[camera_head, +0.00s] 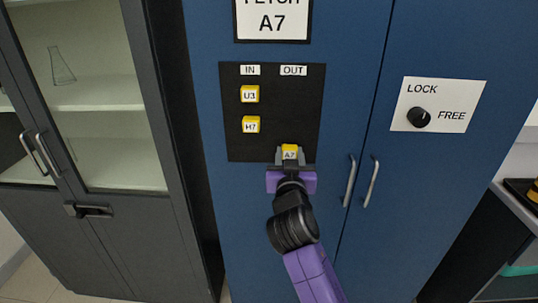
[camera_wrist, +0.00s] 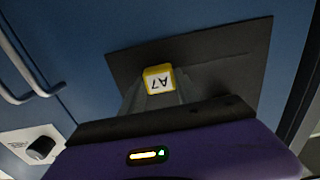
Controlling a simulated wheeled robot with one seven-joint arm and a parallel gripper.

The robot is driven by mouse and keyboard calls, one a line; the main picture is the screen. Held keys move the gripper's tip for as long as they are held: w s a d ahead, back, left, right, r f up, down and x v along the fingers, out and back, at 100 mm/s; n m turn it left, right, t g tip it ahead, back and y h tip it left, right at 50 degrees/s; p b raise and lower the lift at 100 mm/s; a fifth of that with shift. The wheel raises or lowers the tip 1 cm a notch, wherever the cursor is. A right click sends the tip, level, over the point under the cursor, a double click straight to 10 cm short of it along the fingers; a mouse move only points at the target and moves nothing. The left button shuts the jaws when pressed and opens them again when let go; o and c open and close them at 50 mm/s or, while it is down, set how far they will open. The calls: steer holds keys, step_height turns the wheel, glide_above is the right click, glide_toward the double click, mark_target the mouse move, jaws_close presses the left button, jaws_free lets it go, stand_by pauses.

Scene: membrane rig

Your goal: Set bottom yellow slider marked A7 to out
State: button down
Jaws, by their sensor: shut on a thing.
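The yellow slider marked A7 (camera_head: 290,152) is at the bottom of the black panel (camera_head: 272,110) on the blue cabinet door. It stands below the OUT label (camera_head: 293,70), to the right of the two other sliders. My gripper (camera_head: 290,158) is shut on the A7 slider from below. In the wrist view, the A7 slider (camera_wrist: 158,79) shows between the fingers, its label upside down. The fingers hide its lower part.
Yellow sliders U3 (camera_head: 250,94) and H7 (camera_head: 251,125) sit below the IN label (camera_head: 250,70). A LOCK/FREE plate with a black knob (camera_head: 419,117) is to the right. Two door handles (camera_head: 350,181) stand close right of my gripper. A FETCH A7 sign (camera_head: 272,20) is above.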

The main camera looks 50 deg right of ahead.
steer(key=shift+s+d, duration=0.2)
steer(key=shift+s, duration=0.05)
steer(key=c, duration=0.9)
jaws_free()
steer(key=shift+a, duration=0.2)
steer(key=b+v, duration=0.2)
steer(key=v, duration=0.5)
steer(key=shift+s+a, duration=0.15)
steer(key=shift+s, duration=0.1)
